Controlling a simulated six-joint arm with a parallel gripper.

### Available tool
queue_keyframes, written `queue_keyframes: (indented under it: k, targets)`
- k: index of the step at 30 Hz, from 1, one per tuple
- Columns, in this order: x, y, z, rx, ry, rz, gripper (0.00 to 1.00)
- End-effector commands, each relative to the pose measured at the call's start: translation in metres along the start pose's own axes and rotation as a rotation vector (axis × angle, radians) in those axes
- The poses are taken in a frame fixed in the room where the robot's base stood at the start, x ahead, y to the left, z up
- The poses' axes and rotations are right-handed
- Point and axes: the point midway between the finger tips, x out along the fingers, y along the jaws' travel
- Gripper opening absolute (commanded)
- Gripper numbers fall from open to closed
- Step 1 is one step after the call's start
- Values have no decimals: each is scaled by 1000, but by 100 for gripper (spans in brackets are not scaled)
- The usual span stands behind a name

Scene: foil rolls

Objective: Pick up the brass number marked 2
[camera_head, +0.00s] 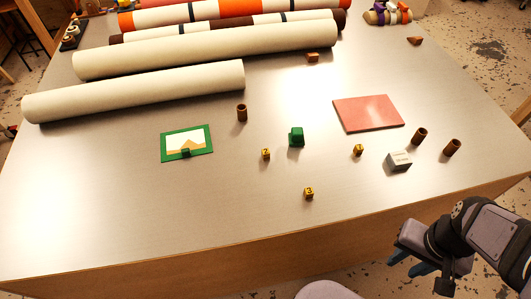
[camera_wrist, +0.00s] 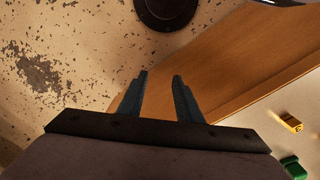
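Three small brass number blocks stand on the table in the head view. The left brass block (camera_head: 266,154) appears to read 2, though the mark is tiny. The front brass block (camera_head: 308,193) reads 3. The right brass block (camera_head: 358,150) has a mark too small to read. My gripper (camera_head: 408,264) is off the table's front right edge, well away from all three. In the wrist view my gripper (camera_wrist: 160,77) has its two blue fingers apart with nothing between them. One brass block (camera_wrist: 291,122) shows at the right edge there; its number is unclear.
A green block (camera_head: 297,137) stands between the left and right brass blocks. Brown tubes (camera_head: 242,113), a grey-white block (camera_head: 399,161), a pink slab (camera_head: 368,113) and a green-framed picture (camera_head: 187,143) are nearby. Long rolls (camera_head: 140,90) lie behind. The front left is clear.

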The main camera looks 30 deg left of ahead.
Motion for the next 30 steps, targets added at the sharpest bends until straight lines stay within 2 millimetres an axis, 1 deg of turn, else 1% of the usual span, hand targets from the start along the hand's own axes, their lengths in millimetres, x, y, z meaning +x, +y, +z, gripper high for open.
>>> queue_keyframes:
  k: [8,11,14,16,17,18,20,21,23,24,26,27,29,30]
  targets:
    - [0,0,0,0,0,0,38]
    - [-1,-2,-4,-12,11,-1,38]
    - [-4,-10,-20,-57,58,-4,38]
    - [-8,-21,-41,-114,120,-8,38]
    - [-10,-28,-51,-144,152,-11,38]
    - [-13,-38,-66,-187,197,-15,38]
    - [-18,-56,-87,-251,270,-23,38]
    - [-20,-69,-99,-292,317,-30,38]
    - [-22,-91,-115,-347,384,-43,38]
    - [-22,-106,-124,-380,427,-54,38]
    - [-21,-129,-134,-422,485,-71,38]
    - [-20,-143,-138,-446,520,-84,38]
    - [-19,-165,-142,-479,572,-105,38]
    - [-18,-180,-144,-500,606,-120,38]
